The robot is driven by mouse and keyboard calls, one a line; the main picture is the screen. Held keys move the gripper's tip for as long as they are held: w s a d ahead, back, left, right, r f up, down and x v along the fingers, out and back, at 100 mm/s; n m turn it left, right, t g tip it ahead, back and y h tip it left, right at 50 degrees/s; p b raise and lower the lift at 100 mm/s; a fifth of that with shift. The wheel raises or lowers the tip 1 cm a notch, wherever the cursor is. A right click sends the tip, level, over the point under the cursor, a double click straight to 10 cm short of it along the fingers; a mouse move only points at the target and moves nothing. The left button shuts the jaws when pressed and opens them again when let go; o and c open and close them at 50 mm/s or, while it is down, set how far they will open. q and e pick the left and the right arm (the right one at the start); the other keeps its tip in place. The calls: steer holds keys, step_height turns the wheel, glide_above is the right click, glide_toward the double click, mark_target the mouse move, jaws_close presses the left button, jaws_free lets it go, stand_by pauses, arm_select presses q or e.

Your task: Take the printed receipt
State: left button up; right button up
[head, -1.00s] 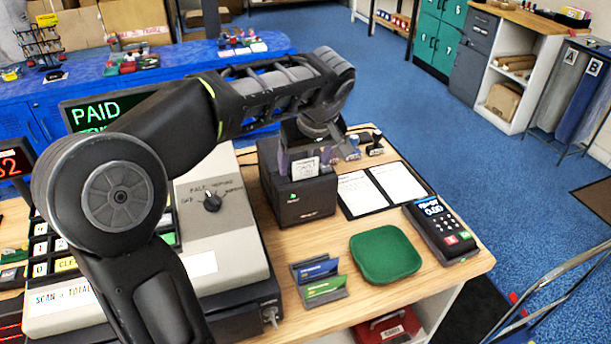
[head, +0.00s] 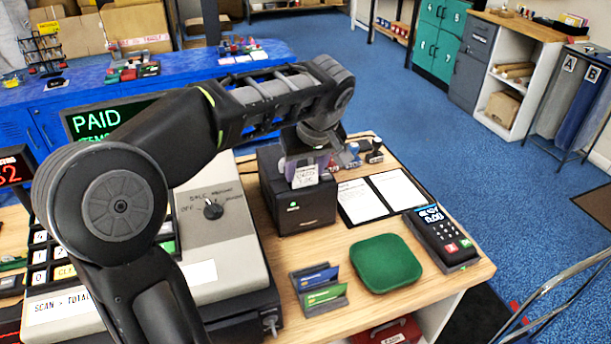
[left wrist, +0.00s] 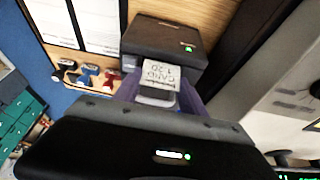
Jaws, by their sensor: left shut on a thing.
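The printed receipt (head: 305,178) is a small white slip with dark print. It stands up from the black receipt printer (head: 303,208) on the counter. In the left wrist view the receipt (left wrist: 158,72) shows between my fingers, with the printer (left wrist: 165,45) just beyond. My left gripper (head: 303,163) reaches down over the printer's top and is shut on the receipt; it also shows in the left wrist view (left wrist: 156,96). I cannot tell whether the slip's lower end is still in the printer slot. My right gripper is not in view.
The cash register (head: 225,235) stands left of the printer. To the right are a clipboard with papers (head: 362,200) and a card terminal (head: 440,235). A green pad (head: 386,262) and a card holder (head: 319,290) lie in front. Stamps (head: 355,155) stand behind the printer.

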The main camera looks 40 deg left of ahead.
arm_select(q)
step_height(320, 180, up, 4)
steer(key=shift+r, duration=0.2)
step_height(320, 180, up, 5)
steer(key=shift+r+p, duration=0.1)
steer(key=shift+p, duration=1.05)
steer(key=shift+r+p, duration=0.25)
steer(key=shift+p, duration=0.1)
steer(key=shift+f, duration=0.1)
